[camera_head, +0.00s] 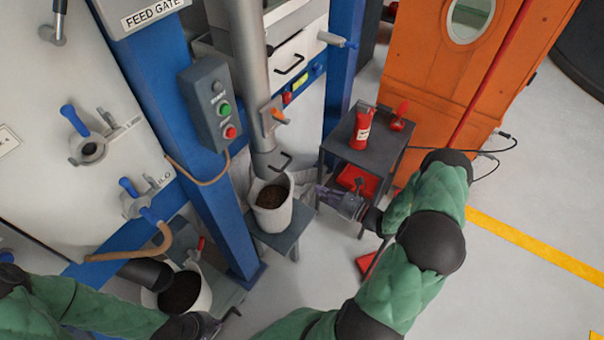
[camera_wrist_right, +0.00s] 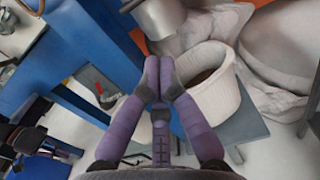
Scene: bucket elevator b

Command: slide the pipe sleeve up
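The grey vertical pipe (camera_head: 247,60) comes down from the top, and its lower end, which looks like the sleeve (camera_head: 264,160), hangs just above a white bucket (camera_head: 272,215) of dark material. A small dark handle (camera_head: 285,160) sticks out from the sleeve. The pipe's lower end also shows in the right wrist view (camera_wrist_right: 157,16). My right gripper (camera_head: 322,192) is right of the bucket, below the handle and apart from it. In its wrist view the fingertips (camera_wrist_right: 160,76) meet with nothing visible between them. My left gripper (camera_head: 229,314) is low, beside another bucket; its fingers are too small to judge.
The bucket stands on a small grey stand (camera_head: 285,240). A dark side table (camera_head: 372,155) with a red bottle (camera_head: 361,128) stands to the right of it. A button box (camera_head: 212,105) is on the blue post at left. The other bucket (camera_head: 184,290) is at lower left.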

